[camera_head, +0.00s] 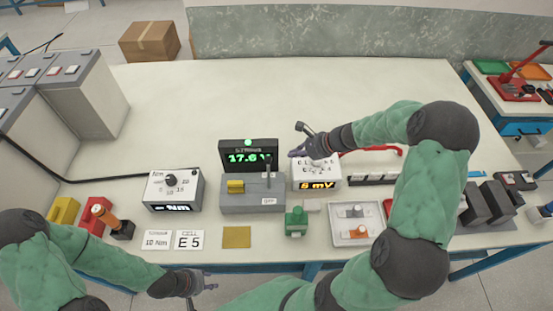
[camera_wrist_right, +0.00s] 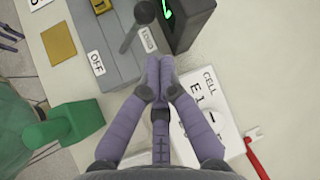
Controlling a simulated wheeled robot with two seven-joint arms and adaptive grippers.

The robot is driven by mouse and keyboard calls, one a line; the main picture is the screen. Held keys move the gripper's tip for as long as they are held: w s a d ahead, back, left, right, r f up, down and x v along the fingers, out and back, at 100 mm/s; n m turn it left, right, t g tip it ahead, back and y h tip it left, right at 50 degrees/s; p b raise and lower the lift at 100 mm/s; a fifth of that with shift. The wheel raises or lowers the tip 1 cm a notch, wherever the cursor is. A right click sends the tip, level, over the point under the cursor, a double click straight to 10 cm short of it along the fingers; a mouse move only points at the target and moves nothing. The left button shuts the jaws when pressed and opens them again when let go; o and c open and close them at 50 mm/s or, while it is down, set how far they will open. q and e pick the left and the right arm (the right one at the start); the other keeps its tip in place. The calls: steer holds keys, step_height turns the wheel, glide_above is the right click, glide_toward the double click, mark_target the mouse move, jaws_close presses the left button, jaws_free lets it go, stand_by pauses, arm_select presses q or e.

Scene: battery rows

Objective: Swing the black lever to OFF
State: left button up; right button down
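The black lever (camera_head: 268,173) stands up from the right part of a grey box (camera_head: 238,207). In the right wrist view its round dark knob (camera_wrist_right: 144,12) shows at the top, by the LOAD label (camera_wrist_right: 147,40). The OFF label (camera_wrist_right: 96,62) lies on the same box, away from the knob; it also shows on the box's front in the head view. My right gripper (camera_wrist_right: 160,62) is shut and empty, its tips close beside the lever, with no grip on it. My left gripper (camera_head: 207,285) is open and empty at the table's front edge.
A black display (camera_head: 249,156) reading about 17.6 stands behind the box. A white CELL unit (camera_head: 316,176) is right of it, partly under my right gripper. A green block (camera_head: 296,221) stands in front. A white Nm unit (camera_head: 172,190) is to the left. The back table is clear.

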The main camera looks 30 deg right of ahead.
mark_target(268, 173)
steer(key=b+x, duration=0.1)
steer(key=x, duration=0.9)
steer(key=shift+b, duration=0.4)
